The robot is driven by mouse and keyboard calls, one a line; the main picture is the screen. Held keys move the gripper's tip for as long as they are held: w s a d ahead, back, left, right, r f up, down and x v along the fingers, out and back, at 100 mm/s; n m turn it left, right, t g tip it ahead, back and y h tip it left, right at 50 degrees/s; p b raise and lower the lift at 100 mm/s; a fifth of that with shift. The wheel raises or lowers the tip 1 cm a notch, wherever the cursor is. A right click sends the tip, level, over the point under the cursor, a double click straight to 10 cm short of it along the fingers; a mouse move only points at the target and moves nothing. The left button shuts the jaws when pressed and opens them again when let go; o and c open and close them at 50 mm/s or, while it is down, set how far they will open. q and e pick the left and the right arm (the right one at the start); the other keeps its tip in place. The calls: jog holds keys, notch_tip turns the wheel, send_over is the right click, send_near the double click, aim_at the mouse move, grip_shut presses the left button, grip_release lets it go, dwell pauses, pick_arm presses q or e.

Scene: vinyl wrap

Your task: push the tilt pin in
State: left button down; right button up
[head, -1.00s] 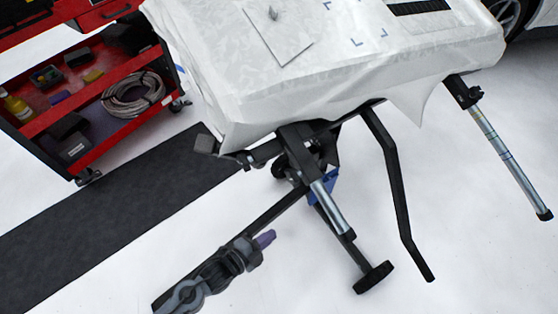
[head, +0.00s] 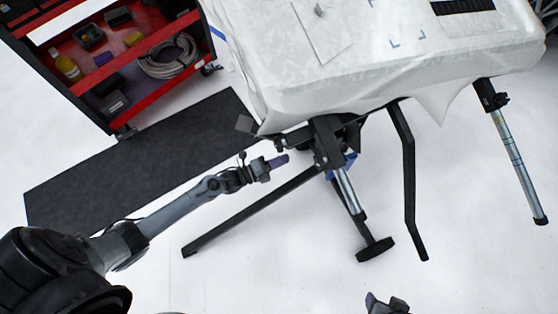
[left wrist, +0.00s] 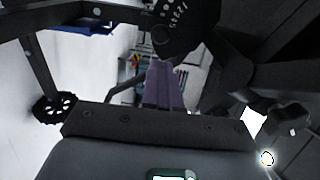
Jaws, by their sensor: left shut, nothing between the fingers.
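My left gripper (head: 278,161) is shut and empty, its purple fingers pointing at the stand's tilt joint (head: 318,150) under the covered panel. In the left wrist view the shut fingers (left wrist: 164,86) stand upright just below a black tilt plate (left wrist: 185,22) with a row of holes. I cannot tell whether the fingertips touch the plate. The tilt pin itself cannot be made out clearly in either view. My right gripper (head: 375,302) shows only in part at the bottom edge of the head view, and its jaw state is unclear.
A white-covered panel (head: 390,70) rests on the black stand, whose legs (head: 408,180) spread below. A star-shaped black knob (left wrist: 285,115) is right of the fingers. A red tool cart (head: 110,70) and dark mat (head: 140,155) lie to the left. The floor at lower right is clear.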

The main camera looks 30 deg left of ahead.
pick_arm(q)
jog(key=b, duration=0.4)
send_near(317, 146)
jog(key=x, duration=0.5)
jog(key=shift+x, duration=0.95)
jog(key=shift+a+r, duration=0.1)
jog(key=shift+r, duration=0.05)
